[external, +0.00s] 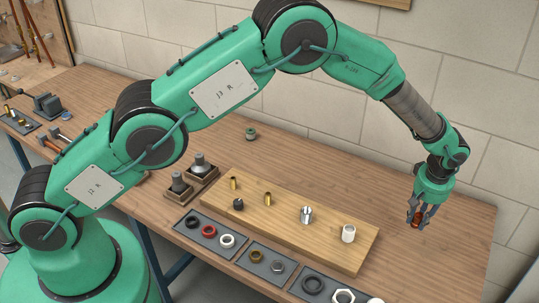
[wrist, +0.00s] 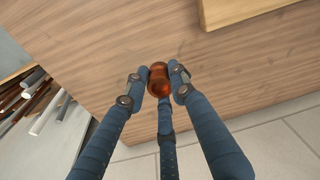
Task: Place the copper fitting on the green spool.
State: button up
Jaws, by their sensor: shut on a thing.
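The copper fitting (external: 414,217) is a small reddish-brown piece. My gripper (external: 418,222) is shut on it and holds it over the right part of the workbench. The green spool (external: 251,134) is small and stands on the bench behind the wooden board, far to the left of my gripper. The spool does not show in the wrist view.
A wooden board (external: 330,255) bears brass pieces, a metal fitting (external: 306,214) and a white cylinder (external: 348,233). Dark trays with rings (external: 250,262) lie in front. Bare bench lies between the spool and my gripper.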

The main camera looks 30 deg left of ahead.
jog(key=shift+w+a, duration=0.1)
jog(key=w+a+n, duration=0.1)
jog(key=w+a, duration=0.3)
jog(key=a, duration=0.8)
jog(key=w+a+n, duration=0.1)
jog(key=w+a, duration=0.3)
jog(key=a, duration=0.8)
jog(key=w+a+n, duration=0.1)
jog(key=w+a, duration=0.3)
jog(key=a, duration=0.8)
jog(key=s+a+n+b, duration=0.1)
jog(key=s+a, duration=0.2)
jog(key=a, duration=1.4)
jog(key=s+a+n+g, duration=0.1)
jog(key=s+a, duration=0.2)
jog(key=a, duration=1.5)
jog(key=shift+a+f+n+b, duration=0.15)
jog(key=shift+f+n+b, duration=0.1)
jog(key=shift+n+b, duration=0.15)
jog(key=p, duration=0.1)
send_over(251, 130)
jog(key=shift+s+f, duration=0.15)
jog(key=shift+f, duration=0.6)
